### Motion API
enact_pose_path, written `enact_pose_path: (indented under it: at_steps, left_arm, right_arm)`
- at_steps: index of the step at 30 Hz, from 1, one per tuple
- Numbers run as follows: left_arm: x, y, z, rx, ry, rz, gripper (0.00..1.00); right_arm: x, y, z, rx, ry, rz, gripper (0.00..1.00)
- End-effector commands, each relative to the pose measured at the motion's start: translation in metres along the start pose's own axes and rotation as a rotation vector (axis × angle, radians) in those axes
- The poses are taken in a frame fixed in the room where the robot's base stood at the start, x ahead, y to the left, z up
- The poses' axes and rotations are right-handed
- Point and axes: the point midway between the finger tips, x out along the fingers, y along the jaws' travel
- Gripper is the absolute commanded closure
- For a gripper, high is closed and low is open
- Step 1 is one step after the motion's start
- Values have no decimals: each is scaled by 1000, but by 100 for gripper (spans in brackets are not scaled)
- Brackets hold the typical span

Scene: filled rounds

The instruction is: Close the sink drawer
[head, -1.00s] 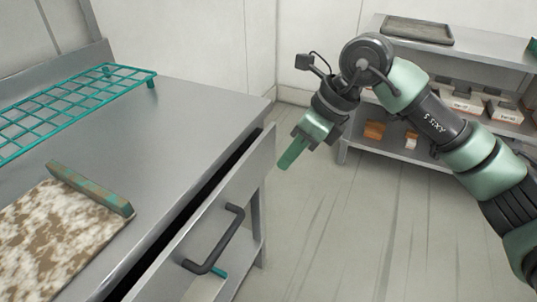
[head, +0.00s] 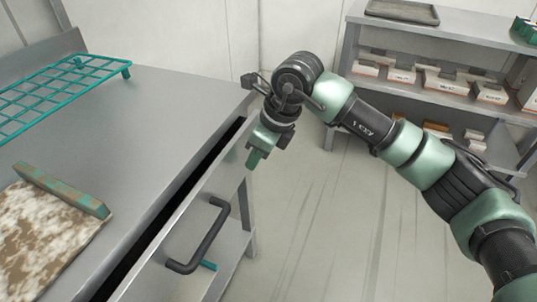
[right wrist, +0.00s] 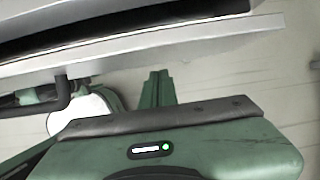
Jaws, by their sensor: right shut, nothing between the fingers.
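The sink drawer (head: 187,236) is a grey metal drawer in the front of a steel counter. It stands partly open, with a dark gap between its front and the counter. Its black bar handle (head: 203,240) is on the drawer front. My right gripper (head: 253,160) is shut and empty, just beyond the far end of the drawer front, apart from the handle. In the right wrist view, its green fingers (right wrist: 157,90) are together, below the drawer's metal front edge (right wrist: 150,52). Part of the handle (right wrist: 60,92) shows to their left. My left gripper is not in view.
A teal wire rack (head: 60,92) and a speckled board (head: 42,240) with a green-brown edge lie on the counter (head: 165,115). A metal shelf unit (head: 352,45) with boxes and a tray (head: 402,12) stands at the back right. The floor between is clear.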

Motion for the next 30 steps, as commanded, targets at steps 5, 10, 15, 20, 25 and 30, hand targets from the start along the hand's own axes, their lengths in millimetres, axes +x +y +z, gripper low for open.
enact_pose_path:
  at_steps: [5, 10, 15, 20, 25, 30]
  left_arm:
    - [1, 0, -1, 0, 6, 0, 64]
    - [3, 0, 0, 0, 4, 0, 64]
    - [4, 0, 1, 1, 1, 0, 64]
    - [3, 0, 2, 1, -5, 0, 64]
    - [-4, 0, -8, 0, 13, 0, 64]
    - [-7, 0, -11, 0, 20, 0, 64]
  right_arm:
    - [4, 0, 10, 1, 0, -1, 100]
    - [4, 0, 10, 0, 0, -1, 100]
    - [4, 0, 11, 0, 0, -1, 100]
    - [12, 0, 31, -1, -2, 1, 100]
    - [20, 0, 50, 0, -1, 0, 100]
    - [21, 0, 54, -1, -5, -1, 100]
